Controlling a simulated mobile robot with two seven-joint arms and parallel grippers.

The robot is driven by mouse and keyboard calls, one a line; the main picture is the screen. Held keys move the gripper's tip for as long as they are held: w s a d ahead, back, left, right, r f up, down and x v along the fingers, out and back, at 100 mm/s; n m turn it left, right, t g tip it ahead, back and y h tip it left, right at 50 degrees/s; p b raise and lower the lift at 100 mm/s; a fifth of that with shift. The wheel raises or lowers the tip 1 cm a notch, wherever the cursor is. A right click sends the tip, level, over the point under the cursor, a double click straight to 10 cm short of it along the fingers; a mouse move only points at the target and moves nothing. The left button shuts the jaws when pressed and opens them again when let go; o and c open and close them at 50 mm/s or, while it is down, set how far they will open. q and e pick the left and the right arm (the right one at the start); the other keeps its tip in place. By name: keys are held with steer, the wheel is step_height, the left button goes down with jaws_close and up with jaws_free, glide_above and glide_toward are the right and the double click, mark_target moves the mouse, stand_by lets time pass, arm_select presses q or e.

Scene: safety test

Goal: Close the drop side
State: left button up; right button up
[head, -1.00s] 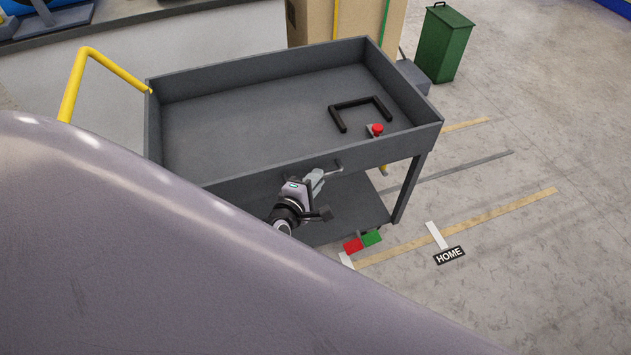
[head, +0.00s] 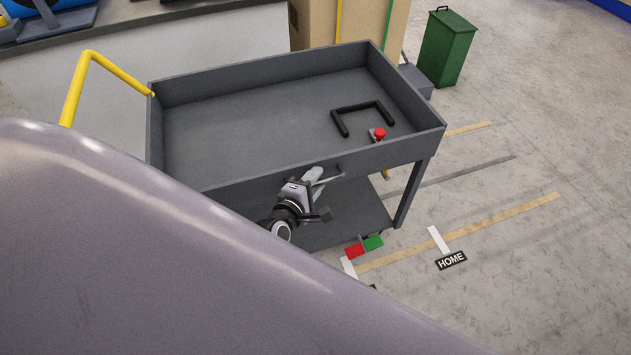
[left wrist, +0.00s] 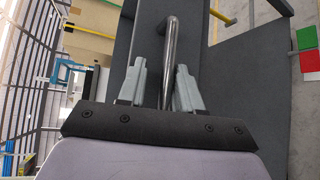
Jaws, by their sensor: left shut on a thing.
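The grey cart (head: 262,116) has a tray top, and its near long wall, the drop side (head: 395,153), stands roughly upright along the tray's front edge. A thin metal bar handle (head: 330,179) sits on its outer face. My left gripper (head: 315,178) is at this handle, outside the wall. In the left wrist view the handle (left wrist: 171,45) runs between the two grey fingers of my left gripper (left wrist: 160,85), which is shut on it. The drop side (left wrist: 147,45) fills the middle of that view. My right gripper is not in view.
A black U-shaped bar (head: 362,108) and a red button (head: 379,133) are in the tray. A yellow push handle (head: 85,75) is at the left. A green bin (head: 442,48) stands back right; right floor is open.

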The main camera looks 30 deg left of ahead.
arm_select(q)
steer(key=v, duration=0.7)
steer(key=shift+p, duration=0.4)
steer(key=shift+s, duration=0.1)
steer(key=s+d+m+g+h, duration=0.1)
steer(key=s+d+m+g, duration=0.1)
steer(key=s+m, duration=0.5)
steer(key=s+d+m+g+h, duration=0.2)
steer(key=s+m, duration=0.5)
steer(key=m, duration=0.9)
steer(key=shift+s+d+f+g, duration=0.3)
steer(key=shift+d+g, duration=0.2)
steer(key=shift+d, duration=0.65)
